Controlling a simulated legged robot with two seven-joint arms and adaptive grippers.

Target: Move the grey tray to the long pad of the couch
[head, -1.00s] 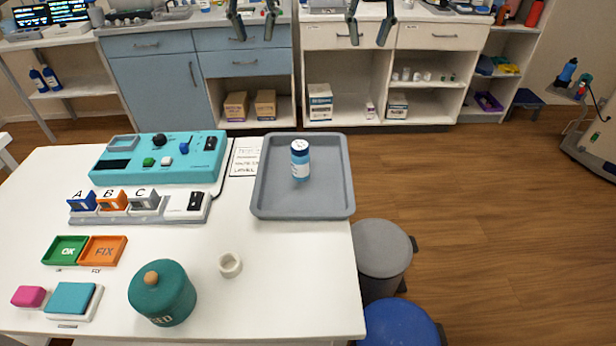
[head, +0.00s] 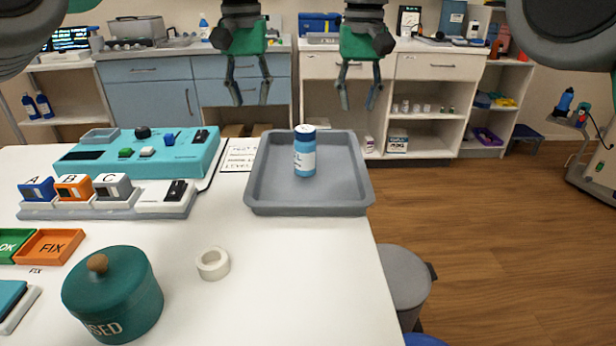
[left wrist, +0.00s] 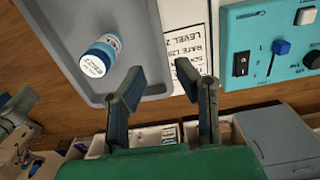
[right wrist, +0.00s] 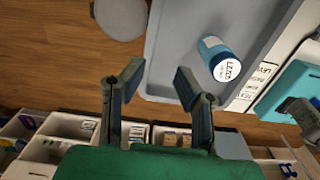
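The grey tray (head: 262,200) lies on the white table near its right edge. A blue bottle with a white cap and label (head: 305,155) stands upright in it. The tray also shows in the left wrist view (left wrist: 75,65) and the right wrist view (right wrist: 165,60). My left gripper (head: 250,103) is open and empty, above and beyond the tray's far side. My right gripper (head: 358,107) is open and empty, above and beyond the tray's far right. Neither touches the tray. I see no couch or long pad in these views.
A turquoise control box (head: 140,155), a row of lettered blocks (head: 75,188), a teal lidded pot (head: 113,300) and a white ring (head: 213,263) are on the table (head: 290,290). A grey round stool or bin (head: 404,275) stands at its right. The wooden floor (head: 480,240) is open further right.

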